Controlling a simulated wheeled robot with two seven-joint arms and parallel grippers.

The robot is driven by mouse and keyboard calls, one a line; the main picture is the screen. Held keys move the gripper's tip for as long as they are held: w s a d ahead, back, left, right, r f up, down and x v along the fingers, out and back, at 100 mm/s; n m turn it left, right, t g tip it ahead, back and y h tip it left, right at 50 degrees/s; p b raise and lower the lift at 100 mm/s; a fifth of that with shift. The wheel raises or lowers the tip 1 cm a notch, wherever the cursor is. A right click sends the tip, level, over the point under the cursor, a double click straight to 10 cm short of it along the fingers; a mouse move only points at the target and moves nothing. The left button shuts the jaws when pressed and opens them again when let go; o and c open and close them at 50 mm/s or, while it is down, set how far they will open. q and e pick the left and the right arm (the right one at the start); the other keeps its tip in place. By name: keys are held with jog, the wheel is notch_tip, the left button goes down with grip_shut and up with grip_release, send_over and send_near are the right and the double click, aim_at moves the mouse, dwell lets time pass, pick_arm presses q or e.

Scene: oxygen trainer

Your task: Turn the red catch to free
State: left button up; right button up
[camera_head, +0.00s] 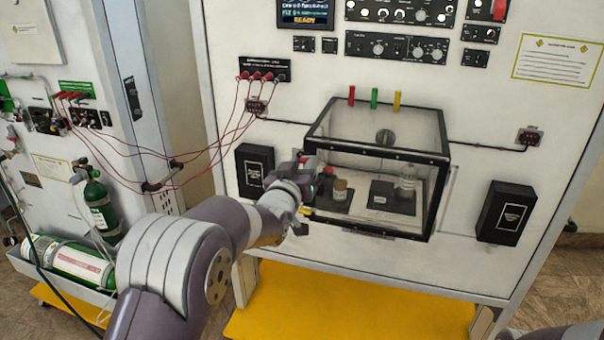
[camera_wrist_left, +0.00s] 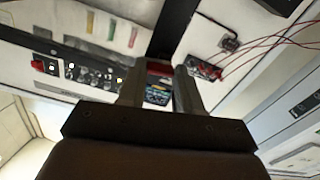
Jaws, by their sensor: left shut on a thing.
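The clear black-framed box (camera_head: 446,158) is mounted on the white panel. The red catch (camera_head: 308,159) shows only as a small red patch at the box's left front edge, mostly hidden by my gripper. My left gripper (camera_head: 304,172) is at that edge, with its arm coming in from the lower left. In the left wrist view, red shows between the two grey fingers (camera_wrist_left: 160,84), at the catch (camera_wrist_left: 158,67). The gripper is shut on it. Which way the catch is turned cannot be told. My right gripper is not in view.
Red leads (camera_head: 240,125) hang at upper left. A yellow step (camera_head: 350,305) lies below.

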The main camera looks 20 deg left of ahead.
pick_arm(q)
jog(key=n+b, duration=0.7)
jog(key=n, duration=0.4)
jog(key=shift+a, duration=0.15)
jog(key=shift+r+n+b, duration=0.1)
jog(key=shift+n+b, duration=0.3)
jog(key=shift+n, duration=1.8)
jog(key=o, duration=1)
jog(key=shift+w, duration=0.1)
jog(key=shift+o, duration=0.2)
